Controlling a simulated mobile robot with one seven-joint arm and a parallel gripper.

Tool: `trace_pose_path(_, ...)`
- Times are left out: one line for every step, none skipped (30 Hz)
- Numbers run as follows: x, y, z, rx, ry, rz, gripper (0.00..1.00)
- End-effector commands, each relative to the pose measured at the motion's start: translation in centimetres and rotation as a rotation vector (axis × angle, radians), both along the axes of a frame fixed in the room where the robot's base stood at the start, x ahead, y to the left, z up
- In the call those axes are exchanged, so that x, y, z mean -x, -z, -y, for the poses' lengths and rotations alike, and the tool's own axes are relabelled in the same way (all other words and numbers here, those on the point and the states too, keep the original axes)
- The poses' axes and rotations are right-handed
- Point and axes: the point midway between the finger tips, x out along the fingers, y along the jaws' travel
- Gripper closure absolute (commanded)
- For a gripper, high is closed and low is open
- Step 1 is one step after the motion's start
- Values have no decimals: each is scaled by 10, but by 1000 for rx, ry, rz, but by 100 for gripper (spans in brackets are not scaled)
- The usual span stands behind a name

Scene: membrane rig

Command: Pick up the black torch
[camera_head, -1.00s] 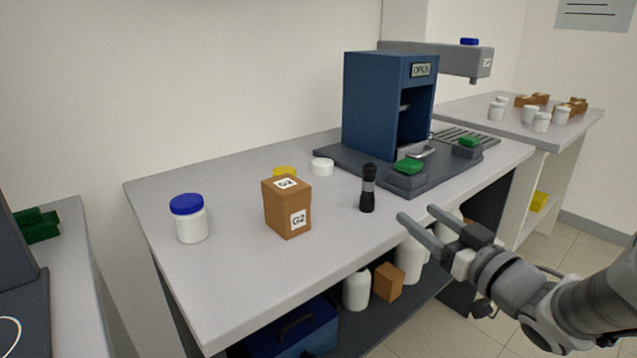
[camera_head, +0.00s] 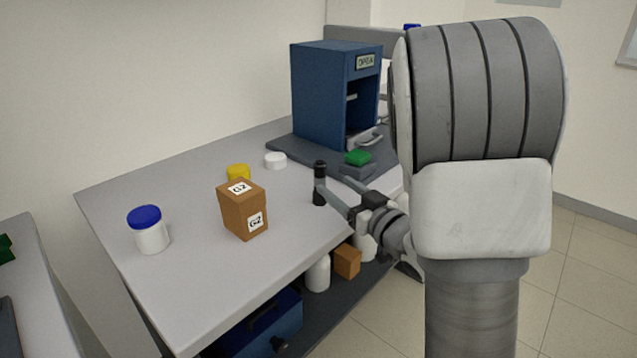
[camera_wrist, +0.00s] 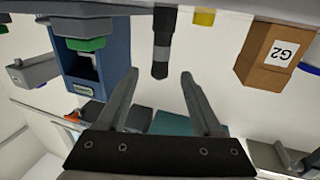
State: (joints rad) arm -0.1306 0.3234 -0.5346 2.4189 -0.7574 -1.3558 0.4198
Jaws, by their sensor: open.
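The black torch (camera_head: 319,185) stands upright on the grey bench, with a grey band round its middle. My gripper (camera_head: 336,196) is open close beside it, with its fingers pointing at it from the right. In the wrist view the picture is upside down. There the torch (camera_wrist: 162,45) shows beyond and between the two open fingertips (camera_wrist: 160,75). Nothing is held. In the head view one finger overlaps the torch's lower part, so I cannot tell there whether they touch.
A brown G2 box (camera_head: 243,210), a yellow-lidded item (camera_head: 238,172), a white lid (camera_head: 276,160) and a blue-lidded jar (camera_head: 150,232) stand left of the torch. A blue cabinet (camera_head: 318,95) on a dark base with a green button (camera_head: 358,157) stands behind. My arm hides the bench's right end.

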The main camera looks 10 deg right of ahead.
Motion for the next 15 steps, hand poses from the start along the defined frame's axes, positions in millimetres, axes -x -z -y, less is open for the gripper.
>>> trace_pose_path(-7,1,-4,2,-3,0,32)
trace_pose_path(-11,1,-5,2,-2,0,32)
trace_pose_path(-15,1,-6,2,-1,0,32)
trace_pose_path(-17,1,-7,1,-1,-1,32)
trace_pose_path(-18,1,-7,1,-1,-1,32)
trace_pose_path(-20,0,-8,0,-1,-1,32)
trace_pose_path(-21,0,-9,0,-1,0,32)
trace_pose_path(-23,0,-9,0,-1,0,32)
trace_pose_path(-26,0,-11,0,-1,0,32)
trace_pose_path(-29,0,-12,1,-1,0,32)
trace_pose_path(-33,-1,-14,2,-2,1,32)
trace_pose_path(-39,-1,-17,3,-3,1,32)
trace_pose_path(-43,-1,-19,2,-3,0,32)
trace_pose_path(-48,-2,-21,2,-3,0,32)
trace_pose_path(-53,-2,-23,2,-2,0,32)
